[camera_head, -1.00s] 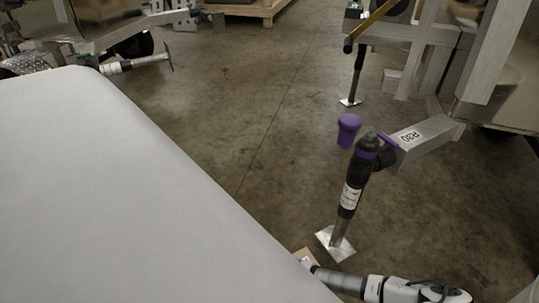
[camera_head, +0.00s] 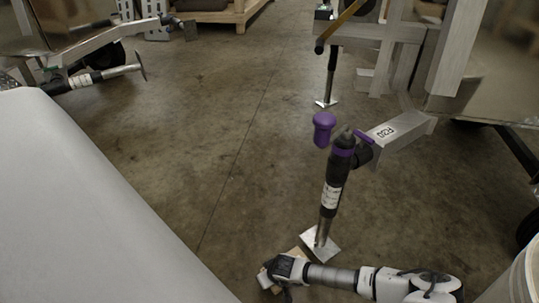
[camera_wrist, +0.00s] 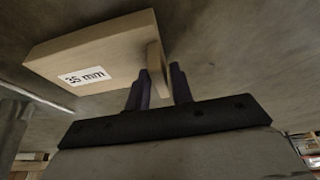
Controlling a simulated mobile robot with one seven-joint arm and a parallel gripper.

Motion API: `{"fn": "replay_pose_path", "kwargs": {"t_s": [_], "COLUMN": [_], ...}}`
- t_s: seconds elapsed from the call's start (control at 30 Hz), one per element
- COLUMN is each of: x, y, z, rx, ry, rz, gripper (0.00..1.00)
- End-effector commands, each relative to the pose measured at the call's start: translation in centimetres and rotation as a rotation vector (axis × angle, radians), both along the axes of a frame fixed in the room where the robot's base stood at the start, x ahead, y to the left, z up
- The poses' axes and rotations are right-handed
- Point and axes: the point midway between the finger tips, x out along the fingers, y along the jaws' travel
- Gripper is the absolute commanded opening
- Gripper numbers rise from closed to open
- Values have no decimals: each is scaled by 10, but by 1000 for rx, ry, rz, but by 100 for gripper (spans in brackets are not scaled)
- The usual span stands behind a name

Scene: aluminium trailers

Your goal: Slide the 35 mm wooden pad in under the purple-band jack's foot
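The wooden pad (camera_wrist: 95,55) is a pale block labelled "35 mm" with an upright tab at one end. My gripper (camera_wrist: 160,78) has its two dark fingers close on either side of this tab and appears shut on it. In the head view the pad (camera_head: 298,254) shows beside my gripper (camera_head: 276,275), partly hidden by it. The purple-band jack (camera_head: 334,180) stands with its square metal foot (camera_head: 321,244) close to the pad; any overlap is hard to tell. The foot's thin edge (camera_wrist: 40,97) also shows beside the pad in the wrist view.
Another jack (camera_head: 331,78) stands behind. A pale bucket-like container (camera_head: 515,280) is at the lower right. Concrete floor left of the jack is clear.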

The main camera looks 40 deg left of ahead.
Motion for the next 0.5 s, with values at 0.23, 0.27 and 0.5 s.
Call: {"fn": "replay_pose_path", "kwargs": {"t_s": [0.23,0.27,0.5], "x": [0,0,-1], "y": [0,0,-4], "z": [0,0,11], "rx": [-1,-1,-1], "ry": [0,0,0], "rz": [0,0,1], "gripper": [38,38,38]}}
